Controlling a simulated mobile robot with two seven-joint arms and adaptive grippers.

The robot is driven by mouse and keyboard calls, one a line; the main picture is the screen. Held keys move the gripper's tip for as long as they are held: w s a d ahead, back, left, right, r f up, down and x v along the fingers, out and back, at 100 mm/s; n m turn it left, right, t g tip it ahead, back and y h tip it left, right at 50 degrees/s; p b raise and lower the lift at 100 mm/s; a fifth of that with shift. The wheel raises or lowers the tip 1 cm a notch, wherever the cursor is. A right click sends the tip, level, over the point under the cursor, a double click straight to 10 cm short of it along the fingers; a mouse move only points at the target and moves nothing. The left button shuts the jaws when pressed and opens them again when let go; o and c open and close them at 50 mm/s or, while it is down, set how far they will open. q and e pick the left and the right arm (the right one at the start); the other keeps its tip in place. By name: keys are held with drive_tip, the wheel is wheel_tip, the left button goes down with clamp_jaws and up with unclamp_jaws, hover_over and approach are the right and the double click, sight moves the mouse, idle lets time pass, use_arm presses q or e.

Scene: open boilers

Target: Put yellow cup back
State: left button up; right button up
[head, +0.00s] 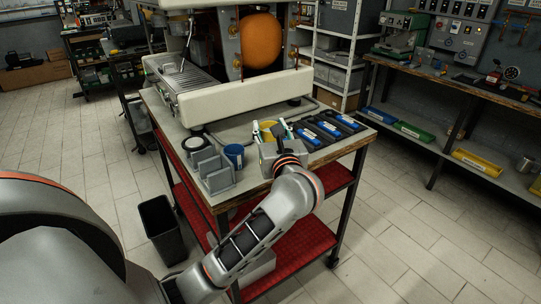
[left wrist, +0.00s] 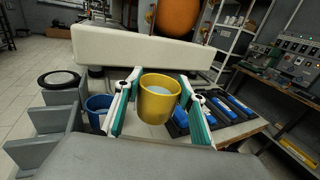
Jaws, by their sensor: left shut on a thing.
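The yellow cup (left wrist: 159,104) sits upright between the two green-and-white fingers of my left gripper (left wrist: 161,90), which is shut on it. In the head view the cup (head: 268,126) is partly hidden behind the gripper, above the worktable (head: 258,192) and in front of the machine. I cannot tell how far its base is from the tabletop. My right gripper is in neither view.
A blue cup (head: 234,155) stands left of my gripper, beside a grey slotted holder (head: 216,176). Black trays with blue items (head: 323,129) lie to the right. The large white machine (head: 245,98) blocks the back. A black bin (head: 163,229) stands on the floor.

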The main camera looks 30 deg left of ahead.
use_arm(q)
wheel_tip(320, 180, down, 4)
drive_tip(key=shift+f, duration=0.1)
wheel_tip(320, 180, down, 3)
drive_tip(key=shift+f, duration=0.4)
drive_tip(key=shift+f+b, duration=0.1)
drive_tip(key=shift+b, duration=0.2)
drive_tip(key=shift+f, duration=0.15)
drive_tip(key=o, duration=1.2)
